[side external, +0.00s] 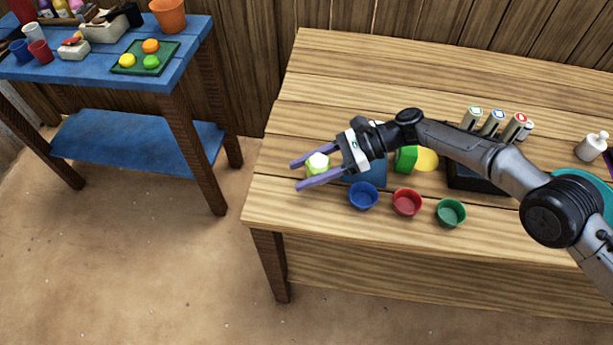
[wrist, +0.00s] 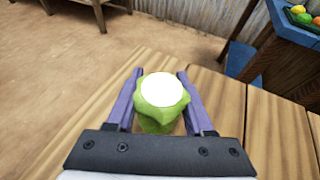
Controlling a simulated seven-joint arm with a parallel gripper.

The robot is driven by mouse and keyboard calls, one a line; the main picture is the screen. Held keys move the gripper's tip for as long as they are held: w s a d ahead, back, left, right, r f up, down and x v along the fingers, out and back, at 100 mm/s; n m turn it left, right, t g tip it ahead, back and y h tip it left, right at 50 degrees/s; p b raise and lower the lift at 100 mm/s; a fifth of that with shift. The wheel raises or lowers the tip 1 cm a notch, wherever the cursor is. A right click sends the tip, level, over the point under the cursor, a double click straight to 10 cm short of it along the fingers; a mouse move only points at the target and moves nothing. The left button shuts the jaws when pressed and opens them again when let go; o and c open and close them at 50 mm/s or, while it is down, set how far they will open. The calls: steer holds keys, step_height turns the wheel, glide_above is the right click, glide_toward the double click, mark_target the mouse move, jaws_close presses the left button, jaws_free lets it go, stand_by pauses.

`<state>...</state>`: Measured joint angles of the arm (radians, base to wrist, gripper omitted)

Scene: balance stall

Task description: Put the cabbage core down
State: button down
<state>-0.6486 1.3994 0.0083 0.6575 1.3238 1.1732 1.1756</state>
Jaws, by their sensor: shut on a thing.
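The cabbage core (side external: 318,162) is a small light-green lump with a flat white top. It sits between the two purple fingers of my gripper (side external: 299,175), over the left part of the wooden table (side external: 330,65). In the wrist view the core (wrist: 160,92) is centred with its white face up, and the fingers of my gripper (wrist: 159,78) flank it on both sides. My gripper is shut on the core. Its underside is hidden, and I cannot tell whether it touches the table.
A blue square (side external: 368,176), a green block (side external: 405,159) and a yellow piece (side external: 427,160) lie behind my gripper. Blue (side external: 363,196), red (side external: 407,202) and green (side external: 451,213) cups stand along the front. The table's left end is bare. A blue side table (side external: 110,78) stands apart at left.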

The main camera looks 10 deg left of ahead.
steer(key=shift+f, duration=1.3)
steer(key=shift+f, duration=0.2)
steer(key=shift+c, duration=1.4)
jaws_free()
steer(key=shift+r, duration=0.1)
steer(key=shift+d+r, duration=0.15)
steer(key=shift+r, duration=0.05)
steer(key=shift+v, duration=3.6)
